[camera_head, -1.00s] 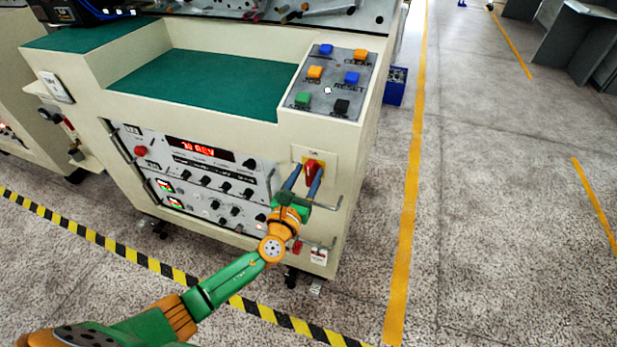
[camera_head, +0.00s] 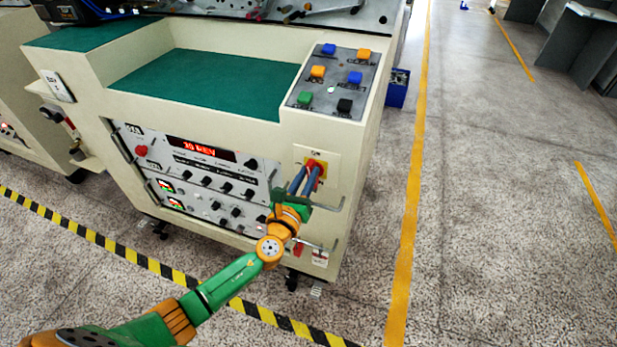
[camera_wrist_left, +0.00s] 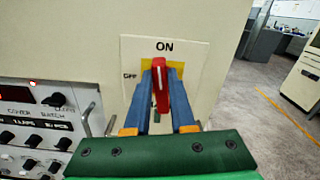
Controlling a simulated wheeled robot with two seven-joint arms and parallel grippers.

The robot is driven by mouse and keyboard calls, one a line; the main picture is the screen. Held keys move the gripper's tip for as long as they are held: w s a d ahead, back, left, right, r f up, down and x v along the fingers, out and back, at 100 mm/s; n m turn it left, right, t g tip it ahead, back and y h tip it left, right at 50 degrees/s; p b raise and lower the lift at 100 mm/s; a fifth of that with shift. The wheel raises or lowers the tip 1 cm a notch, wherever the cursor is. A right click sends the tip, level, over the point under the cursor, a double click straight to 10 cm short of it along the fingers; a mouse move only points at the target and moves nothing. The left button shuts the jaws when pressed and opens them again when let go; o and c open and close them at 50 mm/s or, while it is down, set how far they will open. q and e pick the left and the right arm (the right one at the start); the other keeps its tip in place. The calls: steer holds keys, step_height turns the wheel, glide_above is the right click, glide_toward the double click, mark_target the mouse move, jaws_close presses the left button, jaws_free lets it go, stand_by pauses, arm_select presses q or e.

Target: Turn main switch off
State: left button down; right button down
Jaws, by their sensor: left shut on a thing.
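The main switch is a red handle (camera_wrist_left: 159,76) on a yellow plate with a white panel marked ON at the top and OFF at the left. In the left wrist view the red handle is tilted slightly, its upper end near the ON mark. In the head view the yellow plate (camera_head: 317,164) shows on the front of the cream cabinet. My left gripper (camera_head: 307,181) reaches up to it from below. In the left wrist view its two blue fingers (camera_wrist_left: 160,84) are shut on the red handle, one on each side. My right gripper is not in view.
Metal bar handles (camera_head: 334,205) flank the switch on the cabinet front. A control panel with knobs and a red display (camera_head: 201,150) lies left of it. Coloured push buttons (camera_head: 355,77) sit on top. The floor to the right is clear.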

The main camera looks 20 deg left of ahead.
arm_select(q)
steer(key=shift+a+f+n+b, duration=0.3)
steer(key=shift+n+b, duration=0.55)
steer(key=shift+n, duration=1.8)
steer(key=shift+a+f+n+b, duration=0.35)
steer(key=shift+n+b, duration=0.45)
steer(key=shift+n, duration=1.8)
steer(key=shift+a+f+n+b, duration=0.15)
steer(key=shift+f+n+b, duration=0.5)
steer(key=shift+n, duration=2)
steer(key=shift+r, duration=0.2)
steer(key=c, duration=0.8)
jaws_free()
steer(key=shift+o, duration=0.2)
steer(key=shift+r, duration=0.1)
steer(key=s, duration=0.7)
steer(key=shift+a, duration=0.15)
